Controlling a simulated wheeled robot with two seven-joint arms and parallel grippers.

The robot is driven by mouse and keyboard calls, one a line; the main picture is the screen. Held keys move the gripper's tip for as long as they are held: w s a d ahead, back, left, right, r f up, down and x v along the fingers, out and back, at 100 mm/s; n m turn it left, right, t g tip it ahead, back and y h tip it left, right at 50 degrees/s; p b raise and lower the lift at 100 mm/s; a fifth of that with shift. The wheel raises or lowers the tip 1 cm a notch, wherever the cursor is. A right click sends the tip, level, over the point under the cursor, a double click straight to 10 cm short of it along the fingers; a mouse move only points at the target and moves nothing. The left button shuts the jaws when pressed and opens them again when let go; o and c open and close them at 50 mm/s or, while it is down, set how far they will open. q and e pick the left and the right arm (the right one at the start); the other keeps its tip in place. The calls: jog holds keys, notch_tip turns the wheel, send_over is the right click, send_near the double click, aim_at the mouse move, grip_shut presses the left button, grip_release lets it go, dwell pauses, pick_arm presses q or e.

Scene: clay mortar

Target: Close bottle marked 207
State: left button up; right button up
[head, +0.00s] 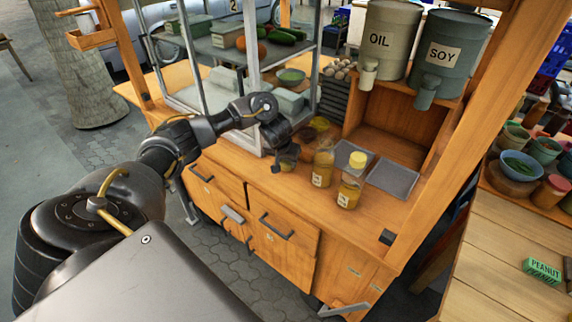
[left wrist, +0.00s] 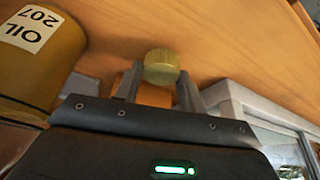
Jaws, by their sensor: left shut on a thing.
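My left gripper (head: 282,158) reaches over the front of the wooden counter. In the left wrist view my left gripper (left wrist: 160,84) is shut on a round olive-yellow cap (left wrist: 161,62) between its fingertips. A bottle labelled OIL 207 (left wrist: 40,40) stands beside the gripper in that view, apart from the cap; its mouth is not visible.
A grey tray (head: 392,178) lies right of the bottles. Large OIL (head: 390,40) and SOY (head: 447,55) containers stand on the shelf behind. A glass-sided case (head: 240,75) rises close behind my left arm. The counter's front right is clear.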

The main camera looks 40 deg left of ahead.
pick_arm(q)
jog(key=s+a+r+p, duration=0.2)
jog(key=s+a+r, duration=0.3)
jog(key=s+r, duration=0.6)
jog(key=shift+s+r+p, duration=0.15)
jog(key=shift+s+p, duration=0.2)
jog(key=shift+s, duration=0.7)
pick_arm(e)
notch_tip(320, 180, up, 3)
jog(key=shift+d+f, duration=0.15)
pick_arm(q)
jog(key=shift+d, duration=0.1)
pick_arm(e)
jog(key=shift+c, duration=0.2)
pick_arm(q)
jog(key=d+r+m+h, duration=0.1)
jog(key=d+m, duration=0.2)
jog(key=d, duration=0.6)
jog(key=s+d+r+m+h, duration=0.1)
jog(key=d+r+m, duration=0.1)
jog(key=d, duration=0.8)
jog(key=s+d+r+m+h, duration=0.1)
jog(key=d+m, duration=0.3)
jog(key=d, duration=0.5)
jog(key=shift+d+r, duration=0.2)
jog(key=shift+r, duration=0.05)
